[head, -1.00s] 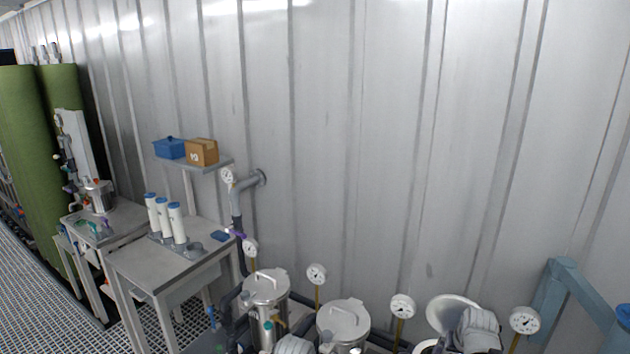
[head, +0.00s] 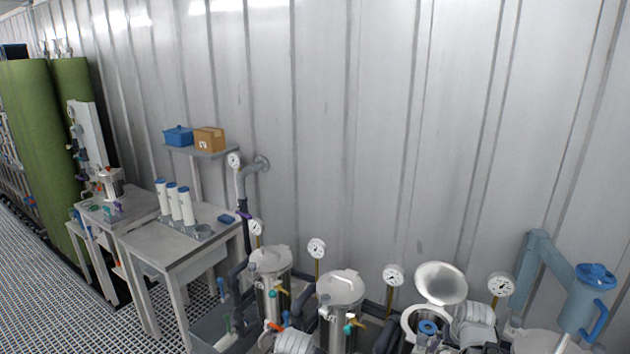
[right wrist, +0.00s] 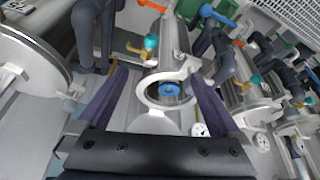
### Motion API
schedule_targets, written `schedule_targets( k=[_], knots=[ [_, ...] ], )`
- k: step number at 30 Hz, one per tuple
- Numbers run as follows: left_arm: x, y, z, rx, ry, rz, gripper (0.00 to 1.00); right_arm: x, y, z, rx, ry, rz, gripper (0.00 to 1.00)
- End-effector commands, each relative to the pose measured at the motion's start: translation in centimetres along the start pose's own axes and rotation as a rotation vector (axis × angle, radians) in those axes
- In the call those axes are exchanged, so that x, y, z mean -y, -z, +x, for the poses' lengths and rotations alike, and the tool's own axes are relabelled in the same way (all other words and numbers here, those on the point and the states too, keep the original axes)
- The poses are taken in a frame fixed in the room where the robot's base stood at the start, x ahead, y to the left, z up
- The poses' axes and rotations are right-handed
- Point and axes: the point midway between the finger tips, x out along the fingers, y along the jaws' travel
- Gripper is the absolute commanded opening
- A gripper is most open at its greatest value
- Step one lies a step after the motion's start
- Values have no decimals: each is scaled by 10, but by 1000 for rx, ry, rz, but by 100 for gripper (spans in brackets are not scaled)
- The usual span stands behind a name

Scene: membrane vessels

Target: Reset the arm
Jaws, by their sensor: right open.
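My right gripper (right wrist: 155,85) is open and empty in the right wrist view, its two dark fingers spread wide. Beyond them is the round rim of an open vessel (right wrist: 140,92) with a blue-topped piece (right wrist: 171,89) inside. I cannot tell how far the fingers are from it. In the head view the open vessel (head: 411,318) stands at the bottom right with its lid (head: 440,283) raised and the blue piece (head: 428,327) inside. My left gripper is in neither view, and my right fingers do not show in the head view.
Two closed steel vessels (head: 270,261) (head: 341,287) stand left of the open one, with gauges (head: 317,248) and pipes around them. A bench (head: 170,240) holds several white cartridges (head: 173,202). The metal wall is behind.

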Motion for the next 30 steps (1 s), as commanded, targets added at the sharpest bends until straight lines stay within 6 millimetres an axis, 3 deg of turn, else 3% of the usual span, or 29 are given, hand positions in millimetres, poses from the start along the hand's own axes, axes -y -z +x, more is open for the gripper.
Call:
schedule_targets(
  k=[11,17,20,27,30],
  knots=[
    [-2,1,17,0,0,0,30,52,-30,12,63,23,-89,100],
    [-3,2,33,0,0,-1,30,98,-63,20,125,38,-180,100],
    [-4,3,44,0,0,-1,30,125,-87,24,166,45,-241,100],
    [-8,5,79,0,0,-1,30,202,-177,30,300,42,-454,100],
    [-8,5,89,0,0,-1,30,222,-208,28,344,31,-528,100]
  ],
)
